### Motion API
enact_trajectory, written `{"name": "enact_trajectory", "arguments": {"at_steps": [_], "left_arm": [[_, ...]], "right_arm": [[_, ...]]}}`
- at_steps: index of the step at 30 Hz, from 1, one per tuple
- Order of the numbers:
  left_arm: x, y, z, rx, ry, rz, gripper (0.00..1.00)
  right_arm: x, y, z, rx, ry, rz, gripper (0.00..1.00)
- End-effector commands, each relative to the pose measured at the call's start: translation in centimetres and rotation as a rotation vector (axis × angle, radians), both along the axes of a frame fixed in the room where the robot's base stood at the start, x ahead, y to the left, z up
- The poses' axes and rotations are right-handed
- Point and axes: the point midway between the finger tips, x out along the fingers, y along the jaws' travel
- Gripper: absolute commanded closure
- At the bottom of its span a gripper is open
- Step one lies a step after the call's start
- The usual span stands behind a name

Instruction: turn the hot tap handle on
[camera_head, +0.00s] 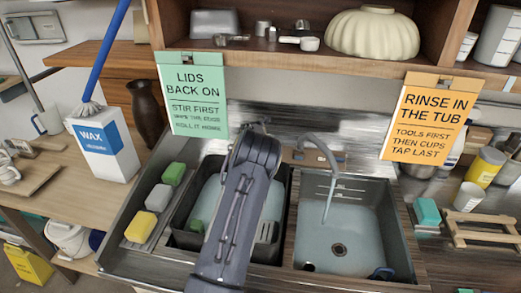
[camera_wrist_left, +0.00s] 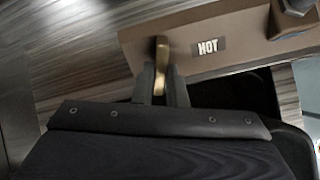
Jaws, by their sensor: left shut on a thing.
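In the head view my left arm covers the handle and the gripper. The curved grey tap spout (camera_head: 318,142) arches over the right sink basin (camera_head: 345,215). A thin pale line, apparently water, runs down from its end toward the basin. My right gripper is not in view.
A dark tub (camera_head: 182,215) stands left of the basin, with green and pale sponges (camera_head: 158,198) beside it. A green sign (camera_head: 192,95) and an orange sign (camera_head: 430,118) hang from the shelf. A wax box (camera_head: 104,145) stands at left.

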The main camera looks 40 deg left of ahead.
Motion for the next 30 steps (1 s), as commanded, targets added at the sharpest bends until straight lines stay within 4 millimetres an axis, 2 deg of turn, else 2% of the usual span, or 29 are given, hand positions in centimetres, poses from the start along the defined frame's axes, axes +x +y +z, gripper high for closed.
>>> {"name": "enact_trajectory", "arguments": {"at_steps": [16,17,21,30], "left_arm": [[-0.03,-0.02,-0.05,-0.013,-0.006,0.02,1.0],[-0.03,-0.02,-0.05,-0.013,-0.006,0.02,0.86],[-0.03,-0.02,-0.05,-0.013,-0.006,0.02,0.67],[-0.06,-0.04,0.09,-0.013,-0.007,0.019,0.66]], "right_arm": [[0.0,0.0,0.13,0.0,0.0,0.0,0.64],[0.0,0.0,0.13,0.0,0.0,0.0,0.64],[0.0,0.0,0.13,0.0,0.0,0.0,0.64],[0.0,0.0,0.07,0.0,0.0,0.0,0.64]]}}
